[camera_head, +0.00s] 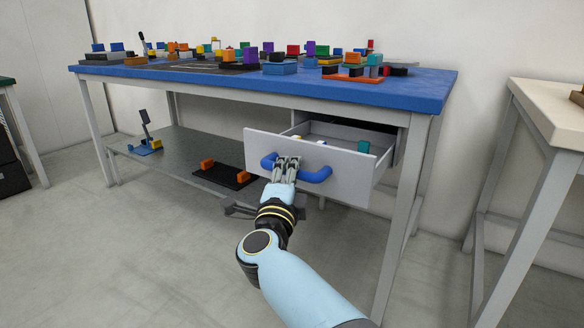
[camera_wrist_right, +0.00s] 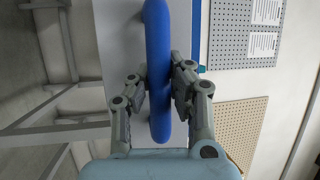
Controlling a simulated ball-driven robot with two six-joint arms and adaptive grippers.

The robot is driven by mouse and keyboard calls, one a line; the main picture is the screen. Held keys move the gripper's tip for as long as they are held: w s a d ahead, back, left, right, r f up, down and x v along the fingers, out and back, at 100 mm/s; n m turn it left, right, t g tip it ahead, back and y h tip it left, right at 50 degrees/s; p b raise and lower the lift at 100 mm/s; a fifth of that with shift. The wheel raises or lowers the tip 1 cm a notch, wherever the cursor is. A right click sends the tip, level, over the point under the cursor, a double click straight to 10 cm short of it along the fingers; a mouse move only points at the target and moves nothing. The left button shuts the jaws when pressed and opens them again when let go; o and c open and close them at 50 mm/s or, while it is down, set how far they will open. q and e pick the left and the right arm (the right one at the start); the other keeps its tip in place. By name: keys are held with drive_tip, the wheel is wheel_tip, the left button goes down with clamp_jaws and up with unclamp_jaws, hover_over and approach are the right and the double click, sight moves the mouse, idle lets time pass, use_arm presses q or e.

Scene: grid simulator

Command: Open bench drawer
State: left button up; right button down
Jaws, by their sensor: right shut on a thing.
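The bench drawer (camera_head: 345,172) is pulled out from under the blue-topped bench (camera_head: 420,88), so its inside shows. Its front is light grey with a blue bar handle (camera_head: 318,175). Several small items, among them a green block (camera_head: 363,146), lie inside. My right gripper (camera_head: 287,163) is at the handle, left of its middle. In the right wrist view, the two fingers of my right gripper (camera_wrist_right: 160,85) are shut on the blue handle (camera_wrist_right: 157,60), one on each side. The fingers partly hide the handle in the head view. My left gripper is not in view.
Many coloured blocks (camera_head: 245,57) crowd the bench top. The lower shelf (camera_head: 180,150) holds a black plate with orange blocks (camera_head: 225,174) and a blue item (camera_head: 145,147). A second table (camera_head: 550,100) stands at the right. The floor in front is clear.

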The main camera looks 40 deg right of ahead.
drive_tip(key=shift+f, duration=0.2)
drive_tip(key=c, duration=1.2)
unclamp_jaws()
drive_tip(key=shift+r, duration=0.1)
